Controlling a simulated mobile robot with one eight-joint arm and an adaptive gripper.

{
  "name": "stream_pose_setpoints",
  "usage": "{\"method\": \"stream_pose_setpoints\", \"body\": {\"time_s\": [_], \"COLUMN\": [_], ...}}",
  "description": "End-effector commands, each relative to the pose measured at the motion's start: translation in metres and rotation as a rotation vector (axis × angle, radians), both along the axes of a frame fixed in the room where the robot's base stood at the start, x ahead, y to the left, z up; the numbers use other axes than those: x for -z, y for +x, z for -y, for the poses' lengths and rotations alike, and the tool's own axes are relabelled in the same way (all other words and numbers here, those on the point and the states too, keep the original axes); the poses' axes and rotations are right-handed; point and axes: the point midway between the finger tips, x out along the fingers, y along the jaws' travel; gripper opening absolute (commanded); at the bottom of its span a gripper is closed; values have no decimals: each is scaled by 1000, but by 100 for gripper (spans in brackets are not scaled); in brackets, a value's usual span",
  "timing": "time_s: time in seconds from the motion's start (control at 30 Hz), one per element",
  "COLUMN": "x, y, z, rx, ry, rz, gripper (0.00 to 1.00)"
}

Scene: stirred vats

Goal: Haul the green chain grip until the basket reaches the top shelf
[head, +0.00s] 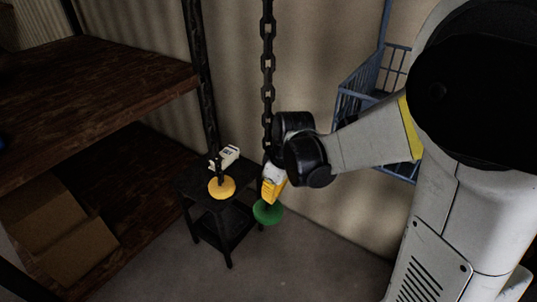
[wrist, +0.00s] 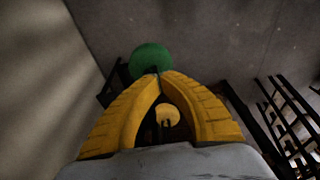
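The green chain grip (head: 267,212) is a round green piece hanging low, in line below a dark chain (head: 268,60). My gripper (head: 271,189) is right above it, pointing down. In the wrist view the yellow fingertips (wrist: 158,74) come together at the near edge of the green grip (wrist: 150,58), with a thin dark strip between them. They look shut on the grip's thin upper part, mostly hidden by the fingers. The blue wire basket (head: 360,105) is at the right, partly hidden behind my arm.
A small black table (head: 228,222) stands left of the grip. A yellow disc (head: 221,187) on a dark stem and a white labelled block (head: 225,158) are at its top. Brown wooden shelves (head: 95,85) with cardboard boxes (head: 75,250) fill the left. The floor in front is clear.

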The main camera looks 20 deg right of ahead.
Motion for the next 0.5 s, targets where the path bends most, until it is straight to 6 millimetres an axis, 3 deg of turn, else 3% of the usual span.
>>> {"method": "stream_pose_setpoints", "body": {"time_s": [0.5], "x": [38], "y": [1], "z": [0], "rx": [1], "ry": [0], "rz": [1], "gripper": [0]}}
